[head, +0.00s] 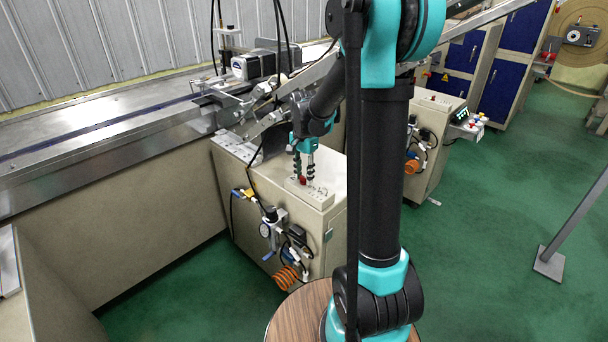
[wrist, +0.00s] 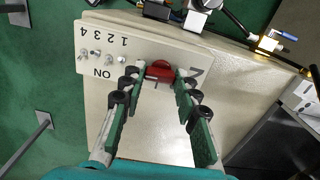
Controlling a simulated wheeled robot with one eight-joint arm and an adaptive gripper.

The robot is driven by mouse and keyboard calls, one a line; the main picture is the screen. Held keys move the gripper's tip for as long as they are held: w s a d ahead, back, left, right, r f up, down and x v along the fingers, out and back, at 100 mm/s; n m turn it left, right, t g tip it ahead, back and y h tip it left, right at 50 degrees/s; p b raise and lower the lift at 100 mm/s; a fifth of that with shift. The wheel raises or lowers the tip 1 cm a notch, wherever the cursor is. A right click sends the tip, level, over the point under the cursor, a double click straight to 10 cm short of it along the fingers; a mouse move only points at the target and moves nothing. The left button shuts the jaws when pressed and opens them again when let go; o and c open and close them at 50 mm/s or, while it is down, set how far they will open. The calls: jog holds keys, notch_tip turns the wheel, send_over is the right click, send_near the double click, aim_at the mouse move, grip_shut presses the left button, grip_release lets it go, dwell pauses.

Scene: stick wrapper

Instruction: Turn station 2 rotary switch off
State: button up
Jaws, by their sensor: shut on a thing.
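The station 2 panel (wrist: 130,58) is a cream plate on top of a cream cabinet, marked with a large 2, the numbers 1 to 4 and ON. A red rotary switch (wrist: 159,69) sits on it near the 2. In the wrist view my gripper (wrist: 158,74) has its fingertips on both sides of the red knob, shut on it. In the head view my gripper (head: 304,178) points down at the panel on the cabinet (head: 268,187), with the red switch (head: 303,181) partly hidden between the fingers.
Several small metal toggle switches (wrist: 96,57) stand beside the numbers on the panel. Valves and an orange coiled hose (head: 287,276) hang on the cabinet's front. A long metal conveyor (head: 100,120) runs behind to the left. Green floor (head: 480,220) is open on the right.

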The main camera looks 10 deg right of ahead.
aim_at(304, 177)
dwell(0.4)
jog(key=o, duration=1.2)
jog(key=shift+c, duration=0.2)
notch_tip(304, 177, up, 12)
jog(key=shift+s, duration=0.1)
jog(key=s+d+f+n+t, duration=0.2)
jog(key=s+f+n, duration=0.3)
jog(key=s, duration=0.6)
jog(key=s+d+f+n+t, duration=0.2)
jog(key=s+f+n, duration=0.3)
jog(key=s+f, duration=0.5)
jog(key=shift+s+d, duration=0.15)
jog(key=shift+s, duration=0.25)
